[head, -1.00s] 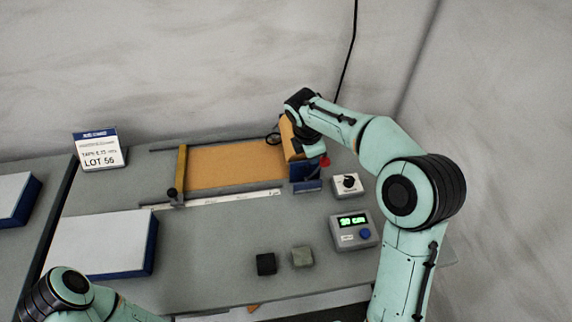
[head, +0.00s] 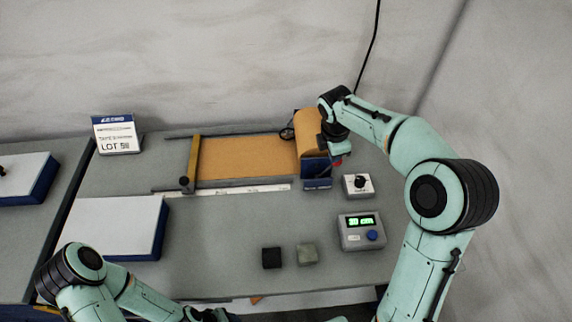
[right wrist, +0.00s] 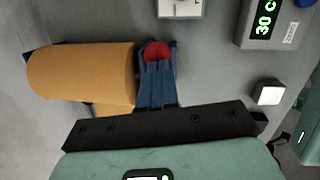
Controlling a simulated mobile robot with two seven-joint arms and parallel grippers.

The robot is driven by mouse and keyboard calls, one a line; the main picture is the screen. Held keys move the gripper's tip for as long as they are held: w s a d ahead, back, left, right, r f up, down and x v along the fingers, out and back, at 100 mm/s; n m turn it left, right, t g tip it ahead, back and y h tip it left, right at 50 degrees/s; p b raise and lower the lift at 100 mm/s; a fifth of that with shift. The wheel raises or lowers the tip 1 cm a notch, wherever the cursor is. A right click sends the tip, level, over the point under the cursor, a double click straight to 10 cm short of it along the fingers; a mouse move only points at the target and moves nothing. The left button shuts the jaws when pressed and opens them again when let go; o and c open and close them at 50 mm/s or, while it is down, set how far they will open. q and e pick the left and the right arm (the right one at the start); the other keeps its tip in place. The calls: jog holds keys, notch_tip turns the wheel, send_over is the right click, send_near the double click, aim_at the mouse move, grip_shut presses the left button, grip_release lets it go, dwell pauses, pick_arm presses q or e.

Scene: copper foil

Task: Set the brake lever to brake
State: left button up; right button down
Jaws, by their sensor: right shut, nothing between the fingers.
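The brake lever shows as a red knob (head: 338,161) on the right side of the blue roll stand (head: 317,170), mostly hidden by my right gripper (head: 337,148). In the right wrist view the red knob (right wrist: 158,50) lies just beyond the tips of my right gripper (right wrist: 158,66). The fingers are shut with nothing between them; I cannot tell whether they touch the knob. The orange-copper foil roll (right wrist: 82,74) is beside them. My left gripper (head: 210,314) is at the bottom edge, mostly cut off, and its jaws are unclear.
A dial box (head: 358,184) and a display box (head: 360,231) reading 30 cm stand at the right. Two small blocks (head: 272,257) sit in front. A white-topped slab (head: 115,225) lies left.

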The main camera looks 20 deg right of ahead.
jog(key=shift+r, duration=0.1)
notch_tip(320, 180, up, 7)
jog(key=a, duration=0.1)
jog(key=shift+s+a+p, duration=0.15)
jog(key=shift+s+p, duration=0.2)
dwell(0.5)
